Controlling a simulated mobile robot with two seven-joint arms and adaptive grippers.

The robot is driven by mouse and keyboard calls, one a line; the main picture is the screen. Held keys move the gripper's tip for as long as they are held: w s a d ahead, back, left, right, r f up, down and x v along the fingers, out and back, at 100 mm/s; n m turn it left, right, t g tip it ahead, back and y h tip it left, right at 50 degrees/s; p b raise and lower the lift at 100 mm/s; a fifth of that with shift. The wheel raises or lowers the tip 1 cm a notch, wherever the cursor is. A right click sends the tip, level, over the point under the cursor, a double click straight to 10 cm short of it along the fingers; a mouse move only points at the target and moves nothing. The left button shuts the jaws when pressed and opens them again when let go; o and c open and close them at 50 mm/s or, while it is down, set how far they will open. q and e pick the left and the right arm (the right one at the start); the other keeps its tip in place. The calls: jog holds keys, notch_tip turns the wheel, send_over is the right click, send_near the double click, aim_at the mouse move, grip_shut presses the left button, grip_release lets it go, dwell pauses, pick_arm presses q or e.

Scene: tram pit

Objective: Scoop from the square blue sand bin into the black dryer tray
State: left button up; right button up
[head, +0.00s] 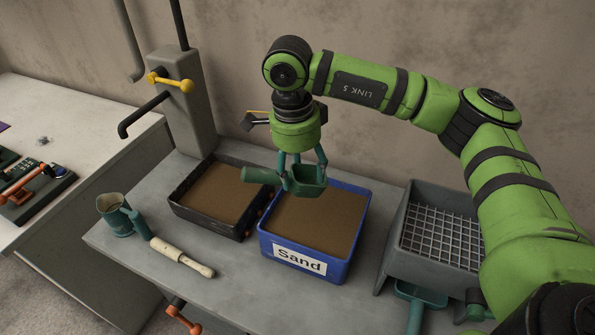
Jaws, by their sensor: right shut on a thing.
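The square blue sand bin (304,270), labelled "Sand", stands on the grey bench and is full of brown sand. The black dryer tray (207,228) stands just left of it and also holds brown material. My right gripper (302,172) points down and is shut on a green scoop (258,175). The scoop's bowl is above the back left part of the blue bin, and its handle points left over the tray's right side. I cannot tell whether the bowl holds sand. My left gripper is not in view.
A grey sieve box (430,262) with a wire grid stands right of the bin. A post with yellow handle (171,83) rises behind the tray.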

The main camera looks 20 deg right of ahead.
notch_tip(320, 180, down, 4)
jog(key=shift+f+b, duration=0.1)
jog(key=shift+b, duration=0.85)
notch_tip(320, 180, down, 6)
jog(key=b, duration=0.4)
jog(key=shift+f+b, duration=1.15)
jog(key=shift+f, duration=0.05)
jog(key=shift+r, duration=0.1)
jog(key=shift+r+g+h+p, duration=0.2)
jog(key=shift+r+h+p, duration=0.45)
jog(key=shift+r+p, duration=1.6)
jog(key=shift+r+g+h+p, duration=0.2)
jog(key=shift+r+h+p, duration=0.45)
jog(key=shift+r+p, duration=1.6)
jog(key=shift+r+h+p, duration=0.4)
jog(key=shift+r+p, duration=0.4)
jog(key=shift+r, duration=1.2)
